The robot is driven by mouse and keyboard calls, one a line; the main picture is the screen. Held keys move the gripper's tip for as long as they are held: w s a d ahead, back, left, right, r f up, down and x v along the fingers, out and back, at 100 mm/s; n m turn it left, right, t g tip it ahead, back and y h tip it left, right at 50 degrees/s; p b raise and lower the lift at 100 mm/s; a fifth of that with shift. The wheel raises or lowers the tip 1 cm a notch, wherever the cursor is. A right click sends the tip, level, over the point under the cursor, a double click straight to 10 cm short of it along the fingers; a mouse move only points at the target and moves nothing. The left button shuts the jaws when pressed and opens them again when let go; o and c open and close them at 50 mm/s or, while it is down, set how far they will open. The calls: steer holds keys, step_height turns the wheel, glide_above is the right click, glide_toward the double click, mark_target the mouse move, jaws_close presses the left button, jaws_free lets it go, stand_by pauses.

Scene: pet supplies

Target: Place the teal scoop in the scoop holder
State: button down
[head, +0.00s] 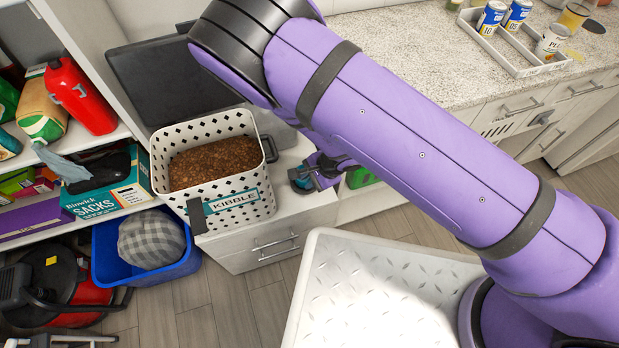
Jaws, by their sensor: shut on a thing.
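My gripper (304,177) is low behind my purple arm, just right of the kibble bin. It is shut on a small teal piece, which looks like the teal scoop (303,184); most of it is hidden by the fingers. The white perforated bin (254,192) is labelled KIBBLE and holds brown kibble (215,162). A dark grey upright piece (197,216) on the bin's front left corner looks like the scoop holder. The gripper is apart from it, across the bin's front.
A dark lid or panel (165,75) stands behind the bin. Shelves at left hold a red bottle (80,95) and a sacks box (105,190). A blue tub (150,270) sits below. A green object (360,178) is right of the gripper. A white tray (480,40) stands on the counter.

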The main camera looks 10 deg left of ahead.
steer(key=shift+f, duration=0.1)
steer(key=c, duration=1)
jaws_free()
steer(key=v, duration=1.2)
steer(key=shift+r, duration=0.2)
